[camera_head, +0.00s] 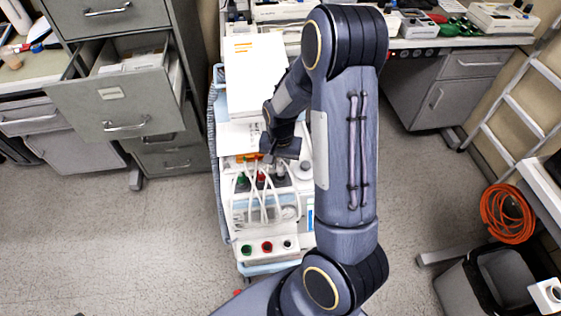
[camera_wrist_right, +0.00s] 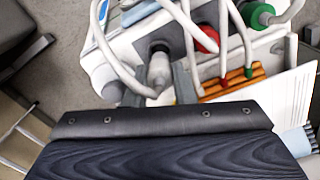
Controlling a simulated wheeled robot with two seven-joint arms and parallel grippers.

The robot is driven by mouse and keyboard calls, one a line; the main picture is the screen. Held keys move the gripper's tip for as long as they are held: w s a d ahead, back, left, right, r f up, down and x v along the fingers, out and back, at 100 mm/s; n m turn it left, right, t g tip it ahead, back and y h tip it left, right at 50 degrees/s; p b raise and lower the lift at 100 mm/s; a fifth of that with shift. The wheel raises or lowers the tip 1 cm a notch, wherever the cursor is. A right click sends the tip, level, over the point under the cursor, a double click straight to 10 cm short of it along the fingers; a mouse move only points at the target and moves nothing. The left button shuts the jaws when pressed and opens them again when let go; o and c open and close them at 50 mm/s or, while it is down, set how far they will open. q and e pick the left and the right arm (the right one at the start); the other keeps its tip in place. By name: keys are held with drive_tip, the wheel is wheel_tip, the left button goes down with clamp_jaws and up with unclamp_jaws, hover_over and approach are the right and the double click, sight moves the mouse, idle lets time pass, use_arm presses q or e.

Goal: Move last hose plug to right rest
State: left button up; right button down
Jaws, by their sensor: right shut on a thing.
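My right gripper (camera_head: 279,155) is over the middle of the white pump cart (camera_head: 240,262). In the right wrist view, its two grey fingers (camera_wrist_right: 158,85) are shut on a white hose plug (camera_wrist_right: 158,68). This plug lines up with a dark round fitting (camera_wrist_right: 160,46) on a grey block; I cannot tell whether it is seated there. A red fitting (camera_wrist_right: 207,40) and a green fitting (camera_wrist_right: 258,14) stand beside it. An orange rest (camera_wrist_right: 262,80) holds small red and green hose ends. The rest also shows in the head view (camera_head: 248,157). My left gripper is not in view.
White hoses (camera_head: 258,205) loop over the cart's front. Green, red and grey round fittings (camera_head: 267,247) line its near edge. An open drawer cabinet (camera_head: 110,100) stands at left. A ladder (camera_head: 530,105), an orange coil (camera_head: 508,213) and a bin are at right.

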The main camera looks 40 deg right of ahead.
drive_tip(key=shift+f+b, duration=1.4)
drive_tip(key=shift+f, duration=0.25)
drive_tip(key=c, duration=1.1)
unclamp_jaws()
drive_tip(key=shift+r, duration=0.1)
drive_tip(key=shift+r, duration=0.1)
wheel_tip(320, 180, up, 7)
drive_tip(key=shift+r, duration=0.1)
drive_tip(key=shift+a+r, duration=0.1)
drive_tip(key=shift+r, duration=0.2)
drive_tip(key=s+a+r+n+t+y, duration=0.1)
drive_tip(key=s+a+r+n+t, duration=0.1)
drive_tip(key=s+a+r+n, duration=0.1)
drive_tip(key=s+a+r+n+t+y, duration=0.1)
drive_tip(key=s+a+r+n, duration=0.1)
drive_tip(key=s+a+r, duration=0.3)
drive_tip(key=s+a+r+n+t+y, duration=0.1)
drive_tip(key=s+a+r+n+t, duration=0.1)
drive_tip(key=s+a+r, duration=0.3)
drive_tip(key=shift+s+a+n+t+y, duration=0.15)
drive_tip(key=shift+s+n, duration=0.25)
drive_tip(key=shift+s, duration=0.65)
drive_tip(key=shift+s+a+n+t+y, duration=0.15)
drive_tip(key=shift+s+n+y, duration=0.2)
drive_tip(key=shift+s, duration=0.7)
